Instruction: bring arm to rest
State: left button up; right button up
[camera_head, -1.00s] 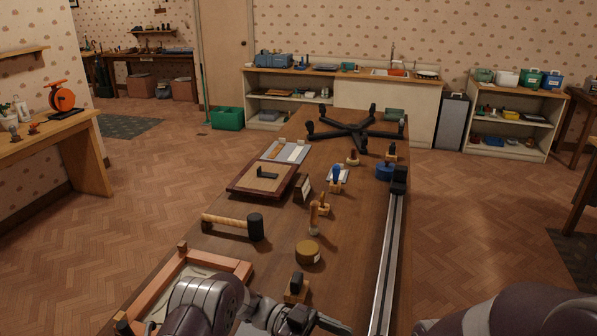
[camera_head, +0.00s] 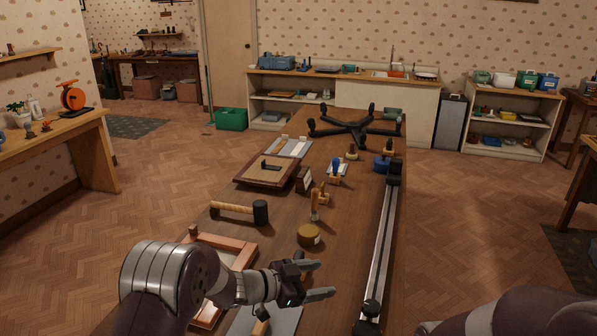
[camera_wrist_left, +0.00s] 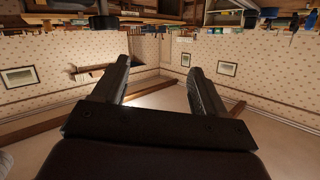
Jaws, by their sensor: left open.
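My left gripper (camera_head: 318,279) is open and empty, held above the near part of the wooden table (camera_head: 340,250), its fingers pointing right. In the left wrist view the two fingers (camera_wrist_left: 158,85) stand apart with nothing between them, and the room appears upside down behind them. My left arm covers part of a wooden frame (camera_head: 232,244) and a grey sheet at the near edge. My right arm's rounded link shows at the lower right in the head view. The right gripper is out of view.
A brown-lidded jar (camera_head: 309,236) stands just beyond the left gripper. A long metal rail (camera_head: 380,245) runs down the table's right side. A black star-shaped base (camera_head: 355,128) sits at the far end.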

pick_arm(q)
jog(key=s+a+n+t+y, duration=0.3)
jog(key=a+n+y, duration=0.65)
jog(key=a, duration=0.65)
jog(key=s+a+f+n+g+y, duration=0.1)
jog(key=s+a+n+g+y, duration=0.1)
jog(key=s, duration=1)
jog(key=s+a+f+n+g+y, duration=0.1)
jog(key=s+a+n+g+y, duration=0.1)
jog(key=s, duration=1)
jog(key=a+n+g, duration=0.1)
jog(key=a+g, duration=0.1)
jog(key=g, duration=0.1)
jog(key=shift+a+f+g, duration=0.15)
jog(key=shift+g, duration=0.25)
